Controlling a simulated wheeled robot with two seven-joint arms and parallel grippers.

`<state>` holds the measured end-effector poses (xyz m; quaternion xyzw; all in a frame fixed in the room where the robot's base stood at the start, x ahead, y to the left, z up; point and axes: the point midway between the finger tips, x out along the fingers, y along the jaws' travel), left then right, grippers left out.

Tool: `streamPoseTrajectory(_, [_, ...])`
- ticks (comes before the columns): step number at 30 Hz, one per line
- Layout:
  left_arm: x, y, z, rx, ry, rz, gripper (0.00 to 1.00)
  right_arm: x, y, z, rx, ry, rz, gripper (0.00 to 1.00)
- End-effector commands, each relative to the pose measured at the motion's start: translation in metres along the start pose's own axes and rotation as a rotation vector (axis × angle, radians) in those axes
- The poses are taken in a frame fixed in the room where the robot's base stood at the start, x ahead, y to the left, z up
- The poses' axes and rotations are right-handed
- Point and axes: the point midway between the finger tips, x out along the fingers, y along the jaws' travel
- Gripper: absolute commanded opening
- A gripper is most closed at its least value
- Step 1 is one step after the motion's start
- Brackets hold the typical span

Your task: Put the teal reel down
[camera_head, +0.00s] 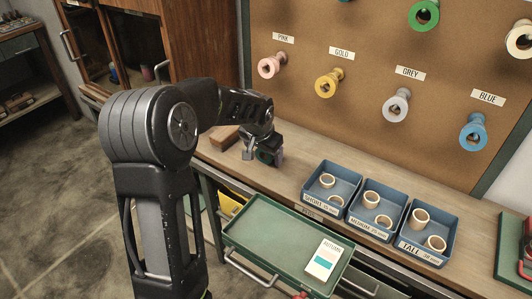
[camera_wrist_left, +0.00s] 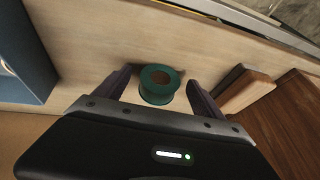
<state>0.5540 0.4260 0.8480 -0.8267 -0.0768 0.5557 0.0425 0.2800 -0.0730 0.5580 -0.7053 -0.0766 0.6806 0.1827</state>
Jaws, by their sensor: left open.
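The teal reel (camera_wrist_left: 158,93) stands on the wooden bench in the left wrist view, with its round end and brown centre facing up. My left gripper (camera_wrist_left: 157,80) is open, with one dark finger on each side of the reel and a visible gap to each. In the head view my left gripper (camera_head: 264,150) is low over the bench, left of the blue bins, and mostly hides the reel there. My right gripper is not in view.
Three blue bins (camera_head: 316,211) with tan rings stand to the right. A green tray (camera_head: 262,240) with a white card (camera_head: 324,260) is in front. A pegboard (camera_head: 350,115) with coloured reels rises behind.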

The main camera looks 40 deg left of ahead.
Motion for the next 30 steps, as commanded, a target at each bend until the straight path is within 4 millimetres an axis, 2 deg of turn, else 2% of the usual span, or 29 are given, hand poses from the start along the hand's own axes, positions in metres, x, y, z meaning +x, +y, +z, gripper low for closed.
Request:
streamPoseTrajectory(13, [-0.0002, 0.0001, 0.0002, 0.0, -0.001, 0.0, 0.79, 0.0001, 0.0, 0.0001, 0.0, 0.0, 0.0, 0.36])
streamPoseTrajectory(30, [-0.0003, 0.0001, 0.0002, 0.0, -0.001, 0.0, 0.32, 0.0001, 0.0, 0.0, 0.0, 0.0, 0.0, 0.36])
